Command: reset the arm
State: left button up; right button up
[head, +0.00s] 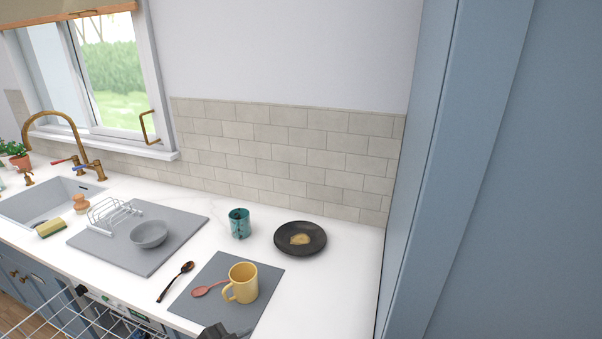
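A dark grey shape at the bottom edge, just below the yellow mug (243,282), looks like the tip of my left gripper (224,332). It is cut off by the frame, so I cannot tell whether it is open or shut, or whether it touches the mat. My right gripper is not in view. The yellow mug stands upright on a grey mat (262,308), beside a reddish spoon (208,289).
A dark spoon (176,281), teal cup (239,223) and black plate (300,238) with a yellowish piece are on the counter. A grey bowl (149,234) and wire rack (113,214) sit on a grey board (150,265). A white wire basket (60,325) shows lower left. A tall blue panel (430,170) bounds the right.

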pick_arm(q)
jog(key=s+a+f+n+g+y, duration=0.3)
jog(key=s+a+f+n, duration=0.25)
jog(key=s, duration=0.65)
jog(key=s+a+f+n+g+y, duration=0.35)
jog(key=s+a+f, duration=0.3)
jog(key=s, duration=0.45)
notch_tip(320, 180, down, 29)
jog(key=s+b, duration=0.2)
jog(key=b, duration=0.1)
jog(key=s+a+f+g+b, duration=0.1)
jog(key=s+f, duration=0.6)
jog(key=s, duration=0.1)
jog(key=s+a+f+b, duration=0.1)
jog(key=s+a+f, duration=0.1)
jog(key=s+f, duration=0.5)
jog(key=shift+s+a+f+g, duration=0.25)
jog(key=shift+s+f+g, duration=0.1)
jog(key=shift+f, duration=0.35)
jog(key=shift+s, duration=0.15)
